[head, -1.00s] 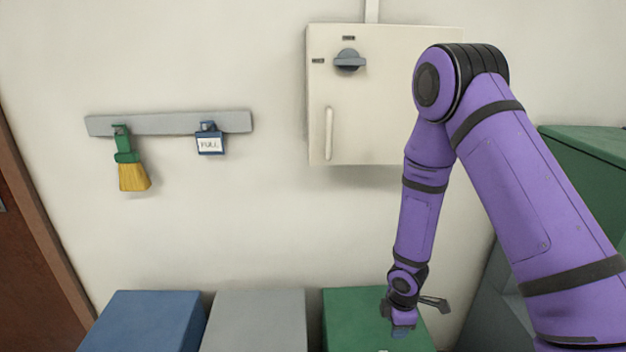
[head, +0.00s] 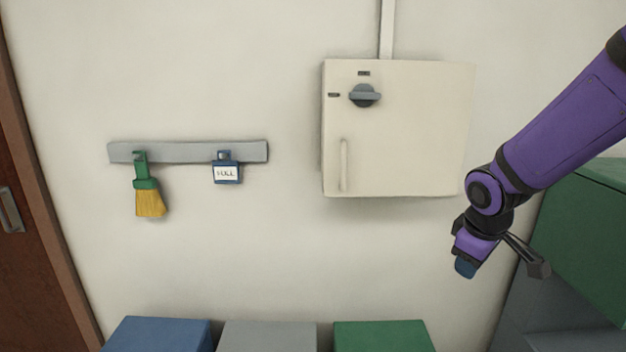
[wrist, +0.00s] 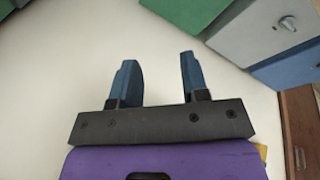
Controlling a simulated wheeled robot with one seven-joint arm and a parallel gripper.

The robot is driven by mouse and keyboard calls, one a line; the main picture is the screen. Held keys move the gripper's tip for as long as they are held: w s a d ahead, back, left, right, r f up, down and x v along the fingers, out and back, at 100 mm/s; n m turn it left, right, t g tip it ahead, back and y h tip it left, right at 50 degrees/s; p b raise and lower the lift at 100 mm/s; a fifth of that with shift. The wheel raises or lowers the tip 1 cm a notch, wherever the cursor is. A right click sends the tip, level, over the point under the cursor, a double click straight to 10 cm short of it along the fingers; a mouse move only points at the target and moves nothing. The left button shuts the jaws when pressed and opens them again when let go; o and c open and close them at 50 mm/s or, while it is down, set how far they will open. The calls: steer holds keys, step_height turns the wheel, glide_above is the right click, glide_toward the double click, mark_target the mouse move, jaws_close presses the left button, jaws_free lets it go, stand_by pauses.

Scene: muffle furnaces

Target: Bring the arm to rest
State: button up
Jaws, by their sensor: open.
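My purple arm reaches in from the right edge of the head view. My gripper (head: 465,268) hangs at its end, in front of the wall, below and right of the cream wall box. In the wrist view my gripper (wrist: 157,78) shows two blue fingers set apart, with nothing between them. It is open and empty, and touches nothing that I can see.
A cream wall box (head: 420,130) with a dark knob hangs on the wall. Left of it, a grey rail (head: 190,152) holds a brush (head: 149,195) and a blue "FULL" tag (head: 227,172). Blue (head: 160,336), grey (head: 268,337) and green (head: 382,337) boxes stand below. A green cabinet (head: 585,235) stands right.

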steer(key=s+r+m+t, duration=0.1)
steer(key=s+r+m, duration=0.2)
steer(key=s+r, duration=0.4)
steer(key=s+r+m+t+y, duration=0.1)
steer(key=s+r+m, duration=0.3)
steer(key=s+r, duration=0.3)
steer(key=shift+s+d+r+m, duration=0.2)
steer(key=shift+s+r+m, duration=0.15)
steer(key=shift+s, duration=2.4)
